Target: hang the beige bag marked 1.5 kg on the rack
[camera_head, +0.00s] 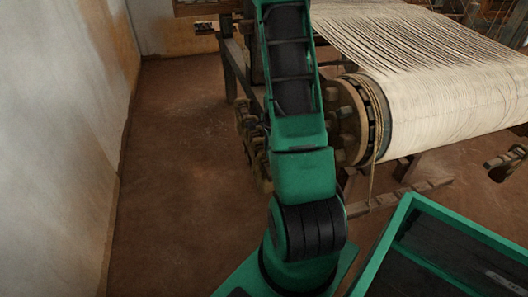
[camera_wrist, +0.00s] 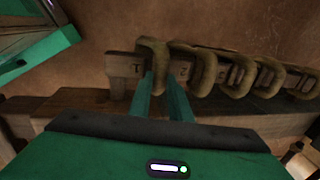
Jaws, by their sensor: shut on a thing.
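In the wrist view, my gripper (camera_wrist: 161,80) has its two green fingers on either side of one limb of a beige, loop-shaped thing (camera_wrist: 153,46), and is shut on it. This thing is at the left end of a wooden rack board (camera_wrist: 119,66) with dark marks on its face. I cannot read a 1.5 kg mark on it or see its whole shape. Several similar beige loops, such as the one beside it (camera_wrist: 207,72), hang over the board in a row to the right. In the head view my gripper is hidden behind my arm.
A wooden beam (camera_wrist: 70,100) runs below the rack board. The loom carries a large roll of pale cloth (camera_head: 440,100) and a wooden end wheel (camera_head: 348,120) right of my arm. A pale wall (camera_head: 60,130) stands at left, with clear brown floor (camera_head: 180,150) between.

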